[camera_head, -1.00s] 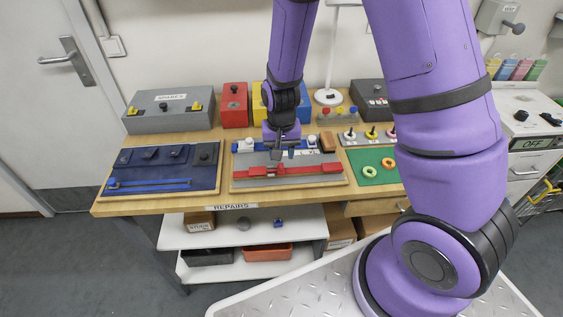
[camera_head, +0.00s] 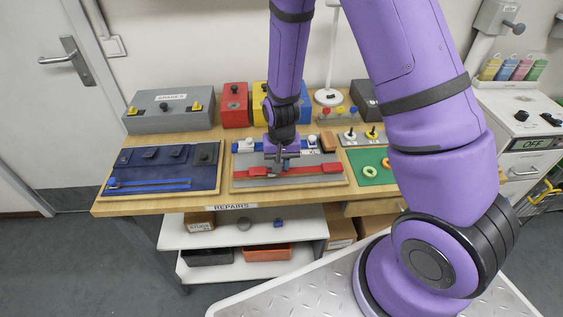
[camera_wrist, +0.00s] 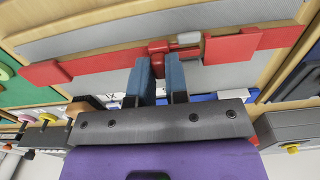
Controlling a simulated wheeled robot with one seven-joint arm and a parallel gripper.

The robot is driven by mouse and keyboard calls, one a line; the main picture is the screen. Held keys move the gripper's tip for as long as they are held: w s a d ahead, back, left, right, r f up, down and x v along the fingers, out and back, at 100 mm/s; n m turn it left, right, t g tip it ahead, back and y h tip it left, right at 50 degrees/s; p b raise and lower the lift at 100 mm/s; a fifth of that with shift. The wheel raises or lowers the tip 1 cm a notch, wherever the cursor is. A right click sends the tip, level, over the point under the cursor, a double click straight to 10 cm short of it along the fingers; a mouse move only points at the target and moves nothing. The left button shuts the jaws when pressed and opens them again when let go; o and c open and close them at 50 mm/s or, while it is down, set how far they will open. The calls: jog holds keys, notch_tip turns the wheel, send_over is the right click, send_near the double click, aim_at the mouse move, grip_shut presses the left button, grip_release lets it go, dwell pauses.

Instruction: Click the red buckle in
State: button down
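The red buckle's strap lies across a grey board on the bench. Its right part (camera_head: 330,168) and left part (camera_head: 247,174) show in the head view; my gripper (camera_head: 281,163) hides the middle. In the wrist view, where left and right are swapped, broad red pieces lie left (camera_wrist: 95,62) and right (camera_wrist: 240,45). A small red piece (camera_wrist: 158,47) sits between them at the fingertips. My gripper's two blue fingers (camera_wrist: 160,68) point down at the buckle with a narrow gap, in which red shows. I cannot tell whether they press on it.
A blue mat (camera_head: 165,178) with dark pieces lies left. A green board (camera_head: 370,168) with rings lies right. White and blue parts lie at the board's back edge.

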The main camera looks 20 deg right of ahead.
aim_at(269, 172)
jog(key=shift+a, duration=0.1)
jog(key=shift+w+a, duration=0.3)
jog(key=shift+a, duration=0.5)
jog(key=shift+w+a, duration=0.3)
jog(key=shift+a, duration=0.45)
jog(key=c, duration=1.1)
grip_release()
jog(key=shift+a, duration=0.1)
notch_tip(269, 172, up, 11)
jog(key=shift+f, duration=0.1)
